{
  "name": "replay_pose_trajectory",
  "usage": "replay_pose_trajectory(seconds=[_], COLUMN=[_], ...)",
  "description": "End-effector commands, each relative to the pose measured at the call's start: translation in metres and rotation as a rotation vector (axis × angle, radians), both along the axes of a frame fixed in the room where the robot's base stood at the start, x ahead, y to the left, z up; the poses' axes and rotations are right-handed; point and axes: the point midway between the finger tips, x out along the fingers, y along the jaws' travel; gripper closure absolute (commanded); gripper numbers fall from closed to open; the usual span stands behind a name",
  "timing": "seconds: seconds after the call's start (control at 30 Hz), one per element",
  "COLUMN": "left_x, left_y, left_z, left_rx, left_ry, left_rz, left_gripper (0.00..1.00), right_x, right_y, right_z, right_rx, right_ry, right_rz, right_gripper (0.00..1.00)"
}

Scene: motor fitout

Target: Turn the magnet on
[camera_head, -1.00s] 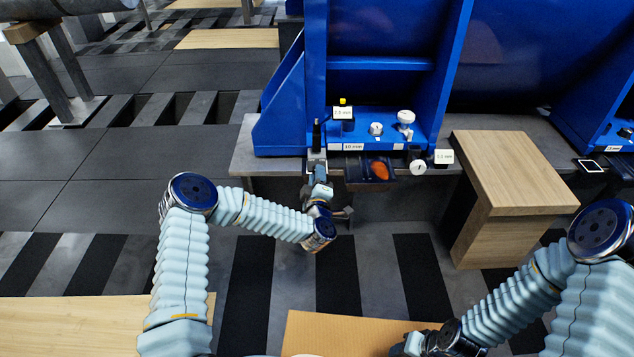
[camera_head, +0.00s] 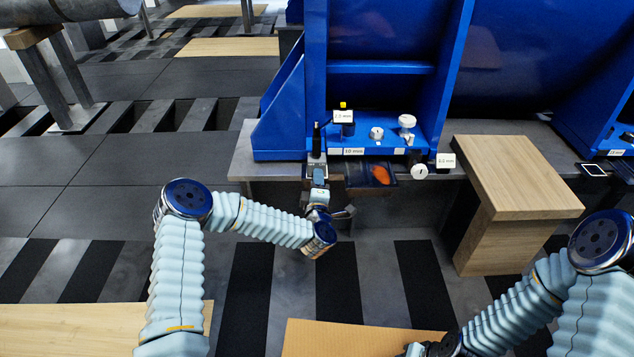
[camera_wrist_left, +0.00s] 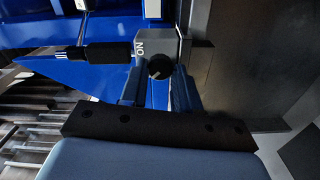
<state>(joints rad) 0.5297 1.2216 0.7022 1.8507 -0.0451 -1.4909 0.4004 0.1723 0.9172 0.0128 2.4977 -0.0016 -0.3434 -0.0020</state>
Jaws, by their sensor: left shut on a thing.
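The magnet is a grey metal block (camera_wrist_left: 162,50) with a round black knob (camera_wrist_left: 159,67) and the letters ON beside it in the left wrist view. A black rod-like part (camera_wrist_left: 108,53) sticks out from its left side there. In the head view it stands upright at the front of the blue frame, its black part (camera_head: 316,138) on top. My left gripper (camera_head: 318,172) is at the block, its blue fingers (camera_wrist_left: 155,92) shut on it, on either side of the knob. My right gripper (camera_head: 416,348) is only partly in view at the bottom edge, and its jaws cannot be made out.
The blue frame (camera_head: 380,67) rises behind the magnet on a grey bench (camera_head: 243,160). White knobs (camera_head: 407,122) and small size labels (camera_head: 343,116) are close on the right. A dark tray with an orange thing (camera_head: 381,174) is beside the gripper. A wooden block (camera_head: 515,175) stands further right.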

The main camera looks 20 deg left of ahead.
Motion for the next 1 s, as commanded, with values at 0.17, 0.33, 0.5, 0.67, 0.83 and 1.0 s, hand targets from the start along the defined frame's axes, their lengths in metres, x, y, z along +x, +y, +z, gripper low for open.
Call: replay_pose_trajectory(seconds=[0.17,0.33,0.5,0.67,0.83,1.0], left_x=[0.0,0.0,-0.001,-0.014,-0.051,-0.091], left_y=[0.0,0.0,0.0,-0.005,-0.016,-0.027], left_z=[-0.001,0.0,0.0,0.0,0.001,0.0], left_rx=[0.0,0.0,0.001,0.001,0.0,0.0], left_ry=[0.001,0.001,0.0,0.002,0.003,0.004], left_rz=[0.0,0.0,0.0,-0.002,-0.005,-0.004], left_gripper=[0.54,0.43,0.43,0.43,0.43,0.43], right_x=[0.0,0.0,0.0,0.0,0.0,0.0], right_y=[0.0,0.0,0.0,0.0,0.0,0.0], right_z=[0.0,0.0,0.0,0.002,0.007,0.01], right_rx=[0.0,0.0,0.0,0.0,0.0,-0.001], right_ry=[0.0,0.0,0.0,0.001,0.001,0.0], right_rz=[0.0,0.0,0.0,0.0,0.0,0.0], right_gripper=[0.57,0.57,0.57,0.57,0.57,0.57])
